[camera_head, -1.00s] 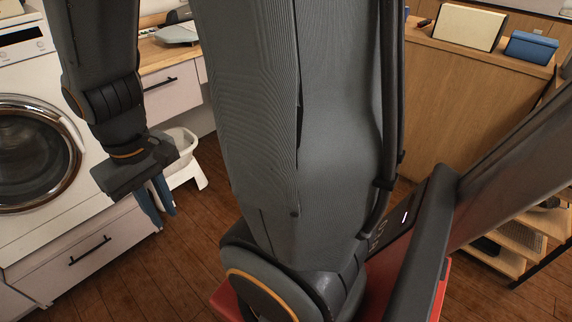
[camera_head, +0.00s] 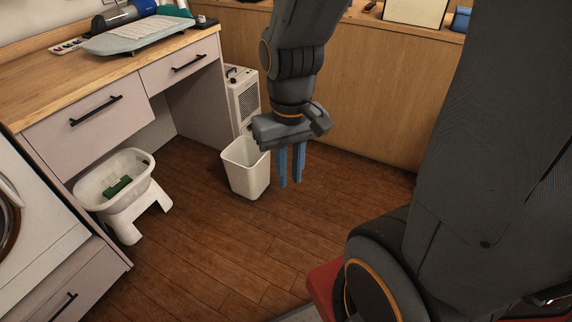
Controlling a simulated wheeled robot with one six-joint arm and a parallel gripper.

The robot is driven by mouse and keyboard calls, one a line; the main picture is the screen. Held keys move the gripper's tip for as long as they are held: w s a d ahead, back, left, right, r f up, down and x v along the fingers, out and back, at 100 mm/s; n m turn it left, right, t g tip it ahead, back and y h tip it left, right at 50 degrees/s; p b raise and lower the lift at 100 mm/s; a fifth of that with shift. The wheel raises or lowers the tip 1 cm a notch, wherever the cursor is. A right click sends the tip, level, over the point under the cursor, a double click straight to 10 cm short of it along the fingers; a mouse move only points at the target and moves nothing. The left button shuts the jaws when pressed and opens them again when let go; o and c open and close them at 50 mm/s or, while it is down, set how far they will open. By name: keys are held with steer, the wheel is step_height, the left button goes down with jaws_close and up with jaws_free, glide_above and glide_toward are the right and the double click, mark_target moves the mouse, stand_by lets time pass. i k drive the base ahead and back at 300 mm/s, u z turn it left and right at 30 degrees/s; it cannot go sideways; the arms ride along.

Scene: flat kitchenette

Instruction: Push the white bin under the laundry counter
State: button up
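The white bin (camera_head: 245,170) stands upright on the wood floor near the middle of the view, just right of the laundry counter's end. It is open-topped and looks empty, though its bottom is hidden. The laundry counter (camera_head: 60,92) has a wooden top, pale drawers with black handles and a side panel, with open space below the drawers. My gripper (camera_head: 290,184) points down just right of the bin. Its two blue fingers are a little apart with nothing between them. The gripper body overlaps the bin's upper right corner in the picture; I cannot tell whether they touch.
A white stool-like stand with a basin (camera_head: 118,180) holding a green item is under the counter's left part. A white vented appliance (camera_head: 242,98) stands behind the bin. A washer (camera_head: 35,235) is at the left. A wooden panel (camera_head: 375,100) closes the back. The floor in front is clear.

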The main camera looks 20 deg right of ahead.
mark_target(248, 169)
steer(key=z, duration=0.1)
steer(key=k, duration=0.3)
steer(key=u, duration=0.5)
steer(key=i, duration=0.85)
steer(key=z, duration=0.55)
steer(key=i, duration=0.55)
steer(key=z, duration=0.4)
